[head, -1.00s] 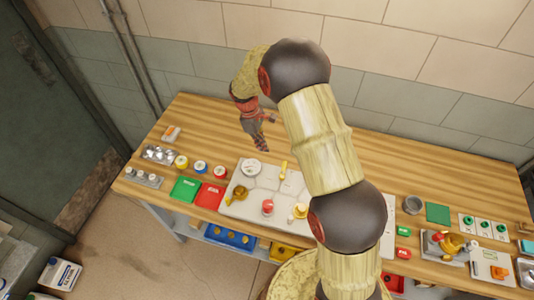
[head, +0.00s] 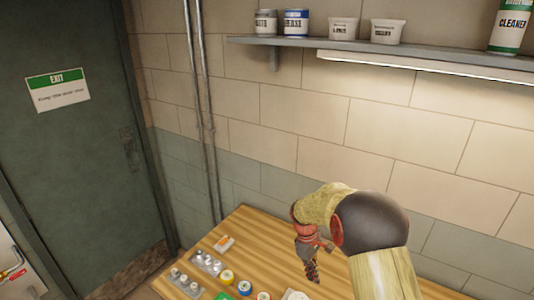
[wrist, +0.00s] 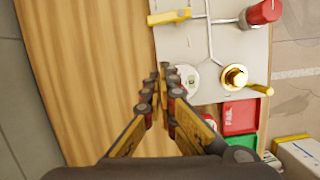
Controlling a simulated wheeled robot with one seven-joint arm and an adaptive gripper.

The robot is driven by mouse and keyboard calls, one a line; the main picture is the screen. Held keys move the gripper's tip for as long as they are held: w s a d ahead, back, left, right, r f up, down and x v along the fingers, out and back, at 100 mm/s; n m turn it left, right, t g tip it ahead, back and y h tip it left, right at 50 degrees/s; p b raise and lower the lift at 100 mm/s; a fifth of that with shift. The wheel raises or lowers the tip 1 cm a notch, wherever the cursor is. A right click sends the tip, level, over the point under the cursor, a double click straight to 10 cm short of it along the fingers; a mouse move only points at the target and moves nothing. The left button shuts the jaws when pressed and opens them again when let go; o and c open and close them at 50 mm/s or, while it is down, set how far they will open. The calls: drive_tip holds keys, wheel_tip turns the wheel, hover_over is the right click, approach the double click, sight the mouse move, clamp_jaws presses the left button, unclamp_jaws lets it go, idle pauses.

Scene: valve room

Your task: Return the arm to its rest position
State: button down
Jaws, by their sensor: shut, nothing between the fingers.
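My gripper (head: 312,268) hangs at the end of my bent arm, above the wooden bench (head: 248,228) near its back edge in the head view. In the wrist view my gripper (wrist: 164,72) is shut, its fingertips together with nothing between them. Beyond the fingers, the wrist view shows a pale board (wrist: 228,48) with a round white gauge (wrist: 187,79), a brass fitting (wrist: 234,77), a yellow handle (wrist: 169,17) and a red knob (wrist: 262,13). The fingers partly cover the gauge's left side. My gripper appears above the board, apart from it.
A shelf (head: 410,58) with several tubs and a cleaner bottle (head: 511,25) runs along the wall above my arm. Pipes (head: 205,120) and a door (head: 75,150) stand at left. Green (wrist: 238,149) and red (wrist: 240,116) trays lie beside the board. Bare wood lies left of the fingers.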

drive_tip(key=s+r+m+t+b, duration=0.2)
drive_tip(key=s+r+m+b, duration=0.1)
drive_tip(key=s, duration=0.7)
drive_tip(key=s+a+r+m+t+y+b, duration=0.1)
drive_tip(key=s+r+m+t+b, duration=0.2)
drive_tip(key=s+r+b, duration=0.3)
drive_tip(key=s+r+m+t+y+b, duration=0.1)
drive_tip(key=s+r+m+t+b, duration=0.1)
drive_tip(key=s, duration=1.3)
wheel_tip(320, 180, up, 4)
drive_tip(key=m+b, duration=0.1)
drive_tip(key=b, duration=0.1)
drive_tip(key=shift+s+a+f+m+b, duration=0.2)
drive_tip(key=shift+m+b, duration=0.1)
drive_tip(key=shift+b, duration=0.05)
